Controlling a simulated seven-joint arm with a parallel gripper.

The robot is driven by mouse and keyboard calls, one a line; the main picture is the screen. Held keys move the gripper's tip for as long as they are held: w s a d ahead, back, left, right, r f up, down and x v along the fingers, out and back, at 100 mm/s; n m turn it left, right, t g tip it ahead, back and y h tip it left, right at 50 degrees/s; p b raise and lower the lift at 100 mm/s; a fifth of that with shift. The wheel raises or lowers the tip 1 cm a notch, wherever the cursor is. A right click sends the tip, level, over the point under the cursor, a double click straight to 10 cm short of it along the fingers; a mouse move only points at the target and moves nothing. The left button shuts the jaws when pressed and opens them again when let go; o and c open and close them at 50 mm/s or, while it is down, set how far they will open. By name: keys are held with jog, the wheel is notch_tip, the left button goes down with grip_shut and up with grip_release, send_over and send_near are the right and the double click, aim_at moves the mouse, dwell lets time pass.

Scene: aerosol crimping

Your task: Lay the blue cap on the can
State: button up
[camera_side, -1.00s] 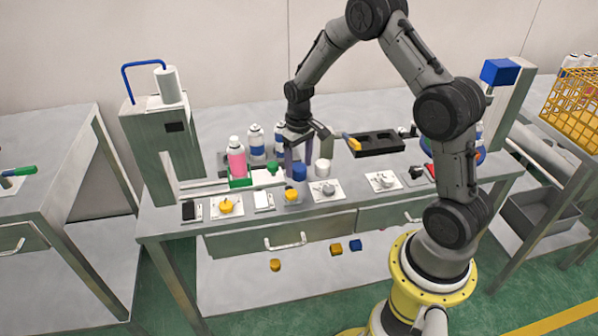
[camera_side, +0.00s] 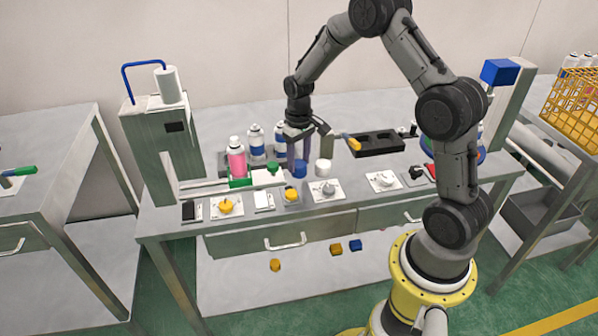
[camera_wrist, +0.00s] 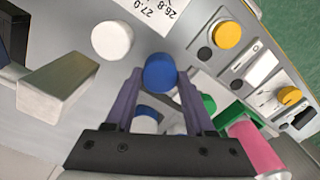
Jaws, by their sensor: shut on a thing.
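The blue cap (camera_side: 300,169) is between the fingertips of my gripper (camera_side: 299,160), which is shut on it. The wrist view also shows the blue cap (camera_wrist: 160,72) between the purple fingers (camera_wrist: 160,85). It is close above the bench; the exact gap is hard to tell. A pink can (camera_side: 237,160) with a white top stands upright in a green holder (camera_side: 240,182), left of my gripper. The pink can (camera_wrist: 257,148) is partly cut off at the lower right of the wrist view. White cans with blue bands (camera_side: 256,142) stand behind.
A white round cap (camera_side: 323,166) stands just right of the blue cap. A green cap (camera_side: 272,167) lies to the left. Small plates with yellow knobs (camera_side: 292,195) line the front edge. A black tray (camera_side: 377,144) is at the right; a tall press (camera_side: 160,140) is at the left.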

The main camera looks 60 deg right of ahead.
jog(key=shift+r, duration=1.9)
jog(key=shift+s+a, duration=0.1)
jog(key=shift+s, duration=0.1)
jog(key=w+a+r+m, duration=0.1)
jog(key=w+a+r, duration=0.2)
jog(key=w+r, duration=0.35)
notch_tip(320, 180, up, 8)
send_over(234, 138)
jog(key=d, duration=0.1)
jog(key=shift+f+n, duration=0.1)
jog(key=shift+n, duration=0.3)
jog(key=shift+a+f, duration=0.25)
jog(key=shift+a, duration=0.25)
jog(key=shift+f, duration=2.3)
jog(key=shift+f, duration=0.15)
jog(key=o, duration=0.9)
